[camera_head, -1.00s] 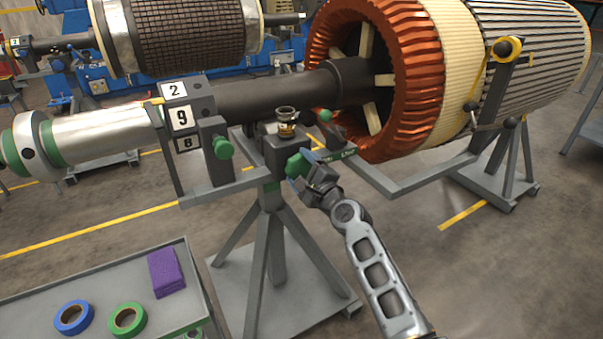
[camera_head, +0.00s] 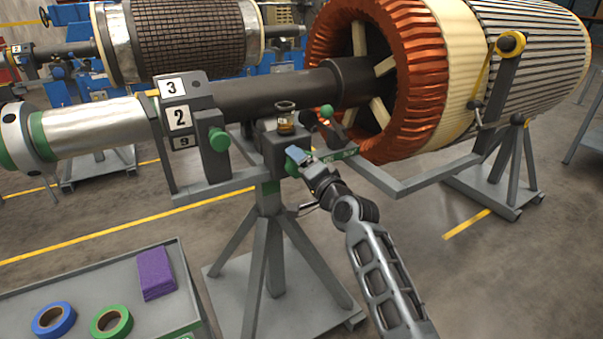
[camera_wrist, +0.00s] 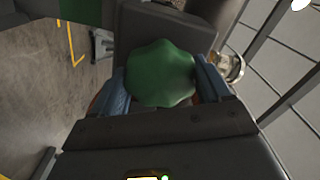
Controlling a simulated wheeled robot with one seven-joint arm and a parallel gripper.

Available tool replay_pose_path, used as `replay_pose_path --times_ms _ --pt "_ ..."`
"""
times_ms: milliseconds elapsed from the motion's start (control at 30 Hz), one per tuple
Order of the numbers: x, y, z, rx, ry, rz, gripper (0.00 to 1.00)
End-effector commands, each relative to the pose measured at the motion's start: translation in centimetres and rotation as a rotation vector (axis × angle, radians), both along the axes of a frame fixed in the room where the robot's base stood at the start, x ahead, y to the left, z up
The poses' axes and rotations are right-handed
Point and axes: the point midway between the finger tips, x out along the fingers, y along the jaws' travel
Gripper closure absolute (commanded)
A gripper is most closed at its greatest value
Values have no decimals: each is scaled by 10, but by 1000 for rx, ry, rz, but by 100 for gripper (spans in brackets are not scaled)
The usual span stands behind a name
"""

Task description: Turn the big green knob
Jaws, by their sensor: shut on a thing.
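The big green knob (camera_head: 291,168) sits on the front of the dark block on the grey stand, below the rotor's shaft. In the wrist view the lobed green knob (camera_wrist: 160,73) is between the blue fingers of my gripper (camera_wrist: 163,80). My gripper (camera_head: 296,160) is shut on the knob, one finger on each side. In the head view the fingers and wrist hide part of the knob. A number drum (camera_head: 180,115) at the left of the shaft shows 3, 2 and a partly visible 9.
A smaller green knob (camera_head: 218,139) is left of the block and a small green ball (camera_head: 326,111) above it. A glass oil cup (camera_head: 285,117) stands on the block. A grey cart (camera_head: 90,284) holds tape rolls and purple cloth. The copper-wound rotor (camera_head: 392,75) is behind right.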

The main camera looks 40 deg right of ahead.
Motion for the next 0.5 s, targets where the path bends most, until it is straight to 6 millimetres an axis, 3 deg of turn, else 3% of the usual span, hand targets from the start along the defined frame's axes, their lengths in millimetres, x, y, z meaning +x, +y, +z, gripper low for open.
replay_pose_path --times_ms 500 --pt "-2 -3 -4 -468 137 -7 53"
